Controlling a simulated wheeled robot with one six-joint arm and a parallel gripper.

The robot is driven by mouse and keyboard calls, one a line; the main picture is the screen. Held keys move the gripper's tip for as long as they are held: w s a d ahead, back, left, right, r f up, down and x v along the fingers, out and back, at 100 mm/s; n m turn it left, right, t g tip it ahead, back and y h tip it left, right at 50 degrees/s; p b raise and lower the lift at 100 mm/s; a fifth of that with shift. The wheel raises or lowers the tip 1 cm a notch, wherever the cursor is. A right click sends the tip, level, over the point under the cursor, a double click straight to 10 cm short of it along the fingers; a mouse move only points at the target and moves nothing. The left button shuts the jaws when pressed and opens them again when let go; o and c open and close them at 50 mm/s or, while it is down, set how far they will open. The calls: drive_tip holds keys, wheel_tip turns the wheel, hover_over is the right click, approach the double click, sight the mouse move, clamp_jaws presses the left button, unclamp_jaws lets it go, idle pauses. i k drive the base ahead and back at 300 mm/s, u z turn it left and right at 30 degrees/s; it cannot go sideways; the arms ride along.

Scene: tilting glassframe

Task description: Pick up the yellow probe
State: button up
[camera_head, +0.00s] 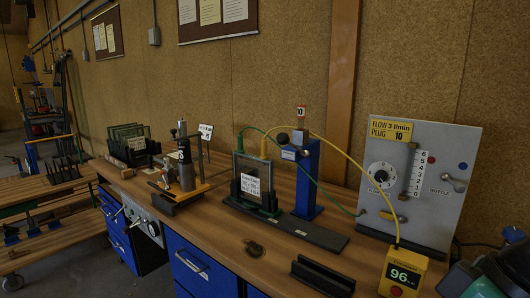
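The yellow probe (264,149) stands upright at the top right of a dark-framed glass pane (252,169) on the bench. A thin yellow cable runs from it, over the blue post, to a yellow meter (403,271) reading about 96 at the front right. A green probe (240,143) with a green cable is at the pane's top left. The probes' lower tips are too small to make out. The frame sits in a black holder with a white label. I see no gripper in this view.
A blue post (307,179) stands close right of the frame. A grey flow panel (420,182) with dial and scale is further right. A clamp device (184,170) stands left. A black rail (322,277) lies at the front; bare wood surrounds the small brown piece (254,248).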

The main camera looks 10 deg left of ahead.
sight(264, 156)
drive_tip(key=u, duration=0.5)
drive_tip(key=k, duration=1.25)
drive_tip(key=u, duration=1)
drive_tip(key=i, duration=1)
drive_tip(key=u, duration=0.45)
drive_tip(key=i, duration=1.85)
drive_tip(key=z, duration=0.45)
drive_tip(key=i, duration=0.9)
drive_tip(key=z, duration=1.65)
drive_tip(key=i, duration=0.95)
drive_tip(key=z, duration=0.9)
